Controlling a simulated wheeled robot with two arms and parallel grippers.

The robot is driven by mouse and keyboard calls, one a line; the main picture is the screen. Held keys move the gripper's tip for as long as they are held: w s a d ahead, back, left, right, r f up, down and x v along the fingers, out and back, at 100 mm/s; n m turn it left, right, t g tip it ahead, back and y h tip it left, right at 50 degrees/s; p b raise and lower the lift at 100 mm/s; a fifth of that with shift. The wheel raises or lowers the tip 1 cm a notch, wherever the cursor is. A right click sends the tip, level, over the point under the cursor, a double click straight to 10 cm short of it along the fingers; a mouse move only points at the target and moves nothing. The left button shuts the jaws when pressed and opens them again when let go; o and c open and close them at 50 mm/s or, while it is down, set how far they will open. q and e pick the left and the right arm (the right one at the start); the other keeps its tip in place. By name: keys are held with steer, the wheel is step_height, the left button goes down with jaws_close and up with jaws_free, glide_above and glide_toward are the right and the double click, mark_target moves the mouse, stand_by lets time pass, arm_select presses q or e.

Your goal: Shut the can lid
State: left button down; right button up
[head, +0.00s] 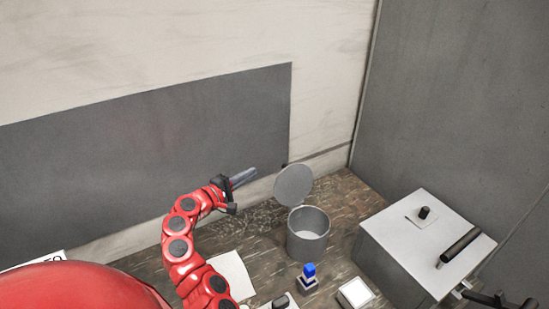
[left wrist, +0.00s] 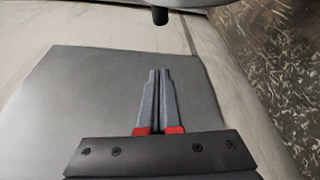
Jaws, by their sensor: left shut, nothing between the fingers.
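The grey can (head: 307,236) stands upright and open on the brown floor surface. Its round grey lid (head: 293,185) is raised, standing tilted up at the can's back rim. A small black knob (head: 284,165) shows behind the lid. My left gripper (head: 254,173) is shut and empty, to the left of the lid and apart from it. In the left wrist view the shut fingers (left wrist: 160,72) point toward a dark knob (left wrist: 160,16) under a grey edge at the top, with a gap between.
A grey box (head: 400,255) with a black handle (head: 460,247) stands right of the can. A blue-topped item (head: 309,271), a white-topped block (head: 356,292) and a white sheet (head: 232,274) lie in front. A grey wall panel (head: 150,150) is behind my left arm.

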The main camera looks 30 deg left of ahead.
mark_target(290, 182)
arm_select(q)
steer(key=r+x, duration=0.1)
steer(key=x, duration=0.9)
steer(key=s+d+p, duration=0.2)
steer(key=d+p, duration=0.1)
steer(key=shift+d, duration=0.25)
